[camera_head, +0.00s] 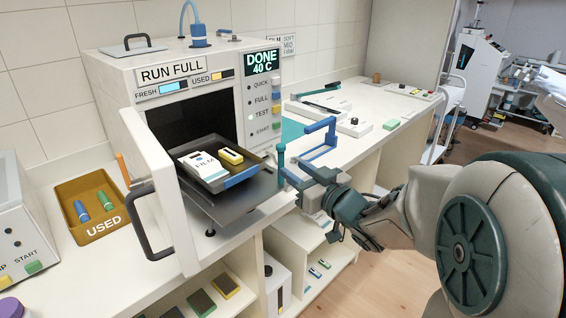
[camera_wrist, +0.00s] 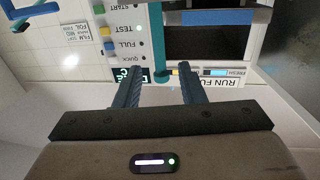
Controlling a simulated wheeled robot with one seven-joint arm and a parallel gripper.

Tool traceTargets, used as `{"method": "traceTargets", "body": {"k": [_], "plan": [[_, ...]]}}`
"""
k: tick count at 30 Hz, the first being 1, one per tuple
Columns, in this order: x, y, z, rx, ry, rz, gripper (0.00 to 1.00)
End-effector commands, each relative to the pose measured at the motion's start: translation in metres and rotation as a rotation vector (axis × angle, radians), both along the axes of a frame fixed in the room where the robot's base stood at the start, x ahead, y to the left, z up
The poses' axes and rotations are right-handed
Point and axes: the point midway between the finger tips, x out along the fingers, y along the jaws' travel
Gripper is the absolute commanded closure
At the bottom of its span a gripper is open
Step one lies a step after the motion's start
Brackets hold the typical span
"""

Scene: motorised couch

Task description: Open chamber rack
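The chamber (camera_head: 185,85) has its white door (camera_head: 150,180) swung open to the left. A dark metal rack (camera_head: 225,205) sticks out of the opening. On it is a dark tray with a blue front edge (camera_head: 243,177), holding a white FILM pack (camera_head: 203,168) and a yellow piece (camera_head: 231,155). My gripper (camera_head: 293,178) is right of the rack, apart from the door. In the wrist view, its fingers (camera_wrist: 162,88) are spread and nothing is visibly clamped. A teal post (camera_wrist: 160,45) appears between them; I cannot tell if they touch. The tray's blue edge (camera_wrist: 217,17) shows above right.
The display (camera_head: 262,63) reads DONE 40 C. A blue bracket (camera_head: 322,142) stands close behind my gripper. A brown USED bin (camera_head: 92,208) with coloured cylinders is left of the door. Shelves (camera_head: 318,268) lie below the counter.

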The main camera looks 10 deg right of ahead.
Motion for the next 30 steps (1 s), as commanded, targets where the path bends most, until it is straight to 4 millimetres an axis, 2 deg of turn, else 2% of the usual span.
{"method": "traceTargets", "body": {"k": [4, 12, 24, 30], "plan": [[-0.027, -0.016, -0.001, -0.001, -0.002, -0.003, 0.64], [-0.044, -0.026, -0.001, 0.000, 0.000, 0.000, 0.64], [-0.044, -0.028, 0.000, -0.006, 0.004, -0.010, 0.64], [-0.033, -0.047, -0.001, -0.081, 0.065, -0.158, 0.64]]}}
